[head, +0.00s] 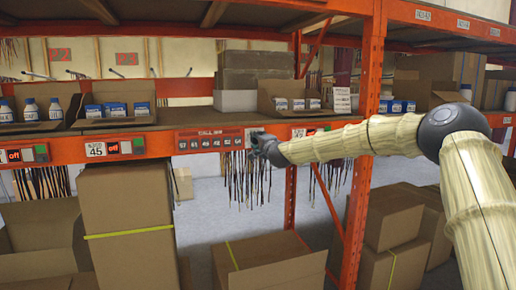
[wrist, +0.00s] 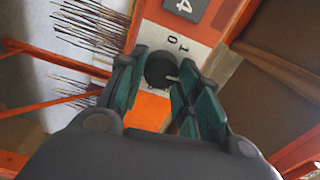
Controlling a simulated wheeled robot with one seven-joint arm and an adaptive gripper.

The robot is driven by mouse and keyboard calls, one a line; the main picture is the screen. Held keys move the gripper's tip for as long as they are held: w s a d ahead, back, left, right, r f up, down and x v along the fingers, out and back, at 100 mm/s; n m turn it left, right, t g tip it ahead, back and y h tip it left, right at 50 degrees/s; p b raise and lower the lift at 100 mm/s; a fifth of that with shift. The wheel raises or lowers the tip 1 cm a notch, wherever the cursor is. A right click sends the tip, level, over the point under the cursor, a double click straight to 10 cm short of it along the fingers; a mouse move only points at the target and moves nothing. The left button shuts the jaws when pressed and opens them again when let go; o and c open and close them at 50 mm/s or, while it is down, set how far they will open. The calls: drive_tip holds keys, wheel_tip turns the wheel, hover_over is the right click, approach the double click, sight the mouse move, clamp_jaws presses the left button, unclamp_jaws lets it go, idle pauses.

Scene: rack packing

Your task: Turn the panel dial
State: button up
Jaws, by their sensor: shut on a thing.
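The panel dial (wrist: 161,69) is a small black round knob with a light pointer mark, seen in the wrist view on the shelf beam's front. In the head view my gripper (head: 257,143) is at the orange beam, just right of the call panel (head: 210,140), and hides the dial there.
The orange beam (head: 170,143) carries labels and switches. Above it, the shelf holds open boxes (head: 290,98) of bottles and packs. Black strips (head: 245,178) hang below the beam. Cardboard cartons (head: 128,220) stand below, and an orange upright (head: 362,120) stands behind my arm.

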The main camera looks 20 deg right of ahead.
drive_tip(key=shift+d+m+b, duration=0.1)
drive_tip(key=shift+m+b, duration=0.2)
drive_tip(key=shift+m, duration=0.2)
drive_tip(key=o, duration=1)
drive_tip(key=shift+s, duration=0.1)
drive_tip(key=s, duration=1.1)
drive_tip(key=shift+s+d, duration=0.25)
drive_tip(key=shift+s, duration=0.15)
drive_tip(key=shift+f, duration=0.1)
